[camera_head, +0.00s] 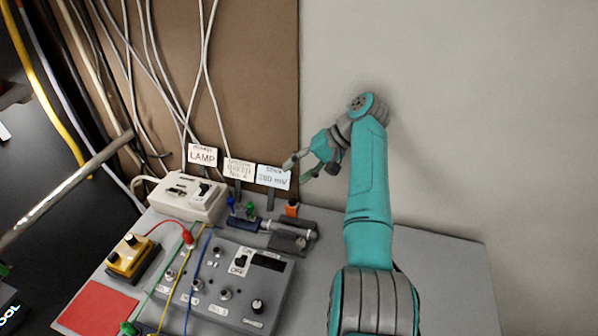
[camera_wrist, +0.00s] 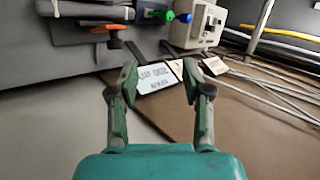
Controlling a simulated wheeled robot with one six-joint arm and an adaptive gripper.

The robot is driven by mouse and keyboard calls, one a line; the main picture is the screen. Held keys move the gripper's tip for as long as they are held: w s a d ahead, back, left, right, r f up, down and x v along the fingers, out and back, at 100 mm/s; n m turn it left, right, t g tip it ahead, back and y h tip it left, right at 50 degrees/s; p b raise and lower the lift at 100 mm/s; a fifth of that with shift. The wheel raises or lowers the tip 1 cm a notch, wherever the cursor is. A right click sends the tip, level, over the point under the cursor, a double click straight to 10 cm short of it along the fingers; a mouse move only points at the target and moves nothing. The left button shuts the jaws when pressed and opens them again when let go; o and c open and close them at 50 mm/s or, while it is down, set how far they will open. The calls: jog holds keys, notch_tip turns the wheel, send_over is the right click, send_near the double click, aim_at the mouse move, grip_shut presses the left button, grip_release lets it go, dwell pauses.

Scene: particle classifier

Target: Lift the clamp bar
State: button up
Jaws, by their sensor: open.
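In the wrist view the orange knob (camera_wrist: 109,28) and the cylinder (camera_wrist: 90,10) show at the upper left, away from the fingers. I cannot tell which part is the clamp bar.
A white LAMP box (camera_head: 180,197) stands left of the fixture, with blue and green terminals (camera_head: 250,209) between. A grey control box (camera_head: 225,290), a yellow box (camera_head: 131,257) and a red mat (camera_head: 95,308) lie nearer. Cables hang on the brown panel. The bench's right side looks clear.

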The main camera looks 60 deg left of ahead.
jog(key=m+t+y, duration=0.2)
jog(key=t+y, duration=0.2)
send_near(292, 208)
jog(key=w+r, duration=0.1)
jog(key=w, duration=0.2)
jog(key=x, duration=1.1)
jog(key=shift+a+r, duration=0.25)
jog(key=shift+s, duration=0.1)
grip_shut()
